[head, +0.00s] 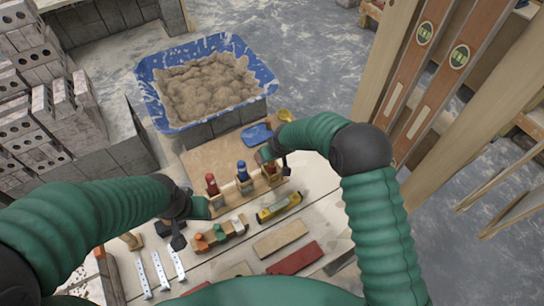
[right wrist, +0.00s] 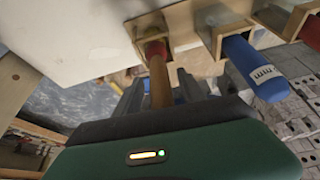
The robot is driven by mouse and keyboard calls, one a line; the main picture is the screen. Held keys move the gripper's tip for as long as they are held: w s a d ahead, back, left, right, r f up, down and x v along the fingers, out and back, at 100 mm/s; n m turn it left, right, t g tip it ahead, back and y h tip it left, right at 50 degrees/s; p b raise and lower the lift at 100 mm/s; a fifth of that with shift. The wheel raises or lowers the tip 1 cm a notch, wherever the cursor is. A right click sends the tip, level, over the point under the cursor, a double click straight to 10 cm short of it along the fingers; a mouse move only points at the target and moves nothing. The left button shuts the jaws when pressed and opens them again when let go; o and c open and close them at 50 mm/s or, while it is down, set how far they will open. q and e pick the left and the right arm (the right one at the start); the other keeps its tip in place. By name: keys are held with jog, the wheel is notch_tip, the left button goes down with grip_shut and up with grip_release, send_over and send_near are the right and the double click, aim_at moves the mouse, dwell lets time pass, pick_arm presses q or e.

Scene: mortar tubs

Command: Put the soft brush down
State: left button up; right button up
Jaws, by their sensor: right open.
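A tool with a wooden handle (right wrist: 160,82) and a reddish collar stands in an end slot of the wooden rack (head: 235,204); I take it for the soft brush, but its bristles are hidden. My right gripper (head: 284,166) is open at that rack slot. In the right wrist view its fingers (right wrist: 160,92) stand on either side of the handle, apart from each other. My left gripper (head: 175,236) hangs over the left of the bench, apart from the rack; its jaw gap is unclear.
A blue-handled tool (head: 242,171) and a red-handled tool (head: 211,184) fill the other slots. A blue tub of mortar (head: 245,105) stands behind. Timber posts rise at right.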

jog(key=v, duration=1.2)
pick_arm(q)
jog(key=shift+s+d+r, duration=0.1)
jog(key=shift+d+r, duration=0.05)
jog(key=shift+r, duration=0.1)
jog(key=shift+o, duration=0.4)
jog(key=shift+r+p, duration=0.1)
jog(key=shift+p, duration=0.3)
jog(key=shift+a, duration=0.2)
pick_arm(e)
jog(key=s+d+r+m+h, duration=0.1)
jog(key=s+d+m, duration=0.1)
jog(key=s+d, duration=0.6)
jog(key=s+d+r+m+g+h, duration=0.1)
jog(key=s+d+r+m, duration=0.1)
jog(key=s+d, duration=0.7)
jog(key=s+m, duration=0.1)
jog(key=s, duration=0.4)
jog(key=shift+s+d+g, duration=0.2)
jog(key=shift+d+g, duration=0.1)
